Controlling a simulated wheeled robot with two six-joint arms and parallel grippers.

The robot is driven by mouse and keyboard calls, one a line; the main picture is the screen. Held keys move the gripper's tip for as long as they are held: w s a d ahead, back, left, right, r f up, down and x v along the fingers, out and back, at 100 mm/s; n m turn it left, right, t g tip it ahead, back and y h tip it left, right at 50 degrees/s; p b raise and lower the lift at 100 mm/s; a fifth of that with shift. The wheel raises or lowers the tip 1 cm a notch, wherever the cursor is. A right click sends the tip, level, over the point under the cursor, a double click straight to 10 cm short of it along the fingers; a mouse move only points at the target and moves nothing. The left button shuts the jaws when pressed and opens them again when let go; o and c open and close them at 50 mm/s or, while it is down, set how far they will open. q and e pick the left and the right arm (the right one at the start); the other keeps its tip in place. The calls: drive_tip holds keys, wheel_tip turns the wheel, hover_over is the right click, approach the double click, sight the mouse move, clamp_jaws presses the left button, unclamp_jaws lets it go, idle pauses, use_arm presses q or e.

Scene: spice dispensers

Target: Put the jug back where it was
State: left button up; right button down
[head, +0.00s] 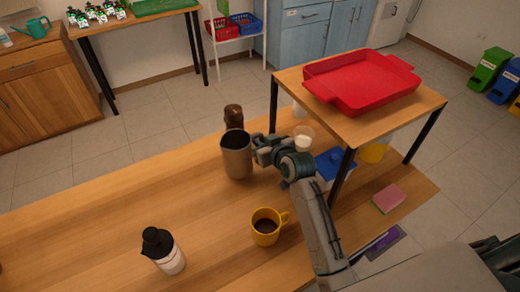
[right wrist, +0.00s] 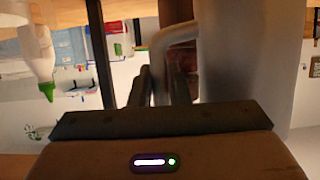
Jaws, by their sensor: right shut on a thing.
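The jug (head: 237,160) is a grey metal pitcher, open at the top and roughly upright over the middle of the wooden table. My right gripper (head: 260,152) is at its right side, shut on its handle. In the right wrist view the handle (right wrist: 178,34) runs between the fingers, and the jug's grey wall (right wrist: 245,60) fills the right side. I cannot tell whether the jug's base touches the table or is slightly above it. My left gripper is not in view.
A brown bottle (head: 233,117) stands just behind the jug. A yellow mug (head: 266,227) with dark liquid and a black-capped white bottle (head: 163,251) stand in front. A raised shelf with a red tray (head: 362,82) is at right.

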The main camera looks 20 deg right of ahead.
drive_tip(key=shift+f, duration=1.65)
drive_tip(key=shift+f, duration=0.1)
drive_tip(key=c, duration=1.4)
unclamp_jaws()
drive_tip(key=shift+o, duration=0.2)
drive_tip(key=shift+s, duration=0.1)
drive_tip(key=b+v, duration=0.1)
drive_tip(key=v, duration=1.1)
